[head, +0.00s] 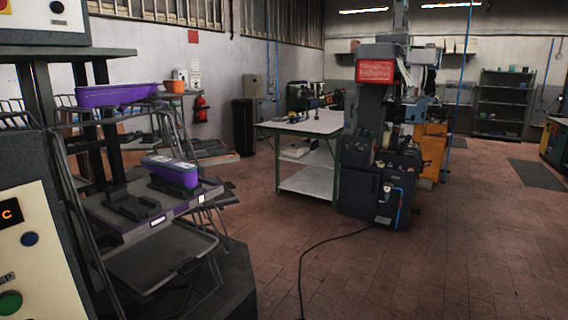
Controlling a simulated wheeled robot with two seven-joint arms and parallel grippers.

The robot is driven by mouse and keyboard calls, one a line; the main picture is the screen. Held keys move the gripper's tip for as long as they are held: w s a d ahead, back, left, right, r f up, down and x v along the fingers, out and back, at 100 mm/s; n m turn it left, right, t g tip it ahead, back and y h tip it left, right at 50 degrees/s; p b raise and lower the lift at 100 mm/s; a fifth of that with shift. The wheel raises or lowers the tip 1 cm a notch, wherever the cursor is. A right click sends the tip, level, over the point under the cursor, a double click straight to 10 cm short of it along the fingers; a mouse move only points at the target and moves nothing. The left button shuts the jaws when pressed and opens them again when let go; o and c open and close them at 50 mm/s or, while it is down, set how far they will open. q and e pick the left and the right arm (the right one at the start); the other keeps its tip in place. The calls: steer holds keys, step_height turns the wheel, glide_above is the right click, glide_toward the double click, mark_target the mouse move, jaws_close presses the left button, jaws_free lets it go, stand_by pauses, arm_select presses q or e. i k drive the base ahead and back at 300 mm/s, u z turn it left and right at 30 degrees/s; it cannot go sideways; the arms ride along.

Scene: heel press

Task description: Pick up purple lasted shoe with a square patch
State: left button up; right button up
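A purple lasted shoe (176,174) sits on a grey rack tray (122,226) at the left, beside a dark holder (135,205). Its top carries paler markings, too small to tell whether one is a square patch. A longer purple object (115,95) lies higher up and further left on the rack; I cannot tell whether it is a shoe or a bin. Neither of my grippers shows in the head view.
A machine panel with buttons (30,240) stands close at the left edge. An empty lower tray (160,257) sits under the shoe's tray. A white-topped workbench (310,122) and a dark machine (378,165) stand beyond. A black cable (302,265) crosses the open tiled floor.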

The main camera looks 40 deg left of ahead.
mark_target(180, 174)
steer(key=u, duration=0.05)
steer(key=i, duration=2)
steer(key=u, duration=1.75)
steer(key=i, duration=1.1)
steer(key=u, duration=0.95)
